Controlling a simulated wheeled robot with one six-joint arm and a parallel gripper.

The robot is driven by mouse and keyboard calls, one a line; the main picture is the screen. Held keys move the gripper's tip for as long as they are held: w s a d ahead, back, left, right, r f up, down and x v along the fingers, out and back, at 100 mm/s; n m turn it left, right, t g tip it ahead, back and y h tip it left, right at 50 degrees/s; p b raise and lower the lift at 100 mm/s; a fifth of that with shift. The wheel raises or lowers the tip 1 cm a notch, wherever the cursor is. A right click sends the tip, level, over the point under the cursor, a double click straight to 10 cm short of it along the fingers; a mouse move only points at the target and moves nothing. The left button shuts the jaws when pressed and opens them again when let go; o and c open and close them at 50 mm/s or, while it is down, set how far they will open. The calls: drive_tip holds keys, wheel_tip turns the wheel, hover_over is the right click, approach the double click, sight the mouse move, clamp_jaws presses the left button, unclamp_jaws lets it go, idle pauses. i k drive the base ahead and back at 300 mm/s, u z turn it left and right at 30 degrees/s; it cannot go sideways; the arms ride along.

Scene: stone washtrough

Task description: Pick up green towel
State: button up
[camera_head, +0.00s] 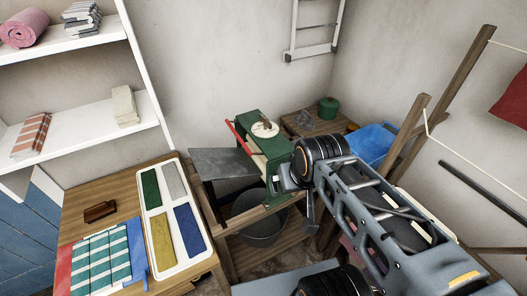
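A dark green folded towel (150,189) lies flat in the upper left compartment of a white tray (206,262) on the wooden table. A grey folded cloth (173,181) lies to its right, and a yellow one (161,239) and a blue one (188,230) lie below. My arm reaches in from the lower right, and its black-ringed joint is over the green machine, well to the right of the tray. A narrow grey part hangs below that joint; my gripper's fingers cannot be made out clearly. Nothing of my arm touches the towel.
Left of the tray are teal-striped cloths (100,258) and a brown brush-like block (100,211). A green mangle-like machine (268,150) stands on a wooden stand, with a grey bucket (261,228) below. A blue basin (372,143) and wooden rack are at right. White shelves (86,124) rise behind the table.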

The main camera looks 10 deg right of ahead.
sight(153, 198)
drive_tip(key=u, duration=0.55)
drive_tip(key=k, duration=1.25)
drive_tip(key=u, duration=1.25)
drive_tip(key=i, duration=1.55)
drive_tip(key=z, duration=0.9)
drive_tip(key=i, duration=0.35)
drive_tip(key=z, duration=0.4)
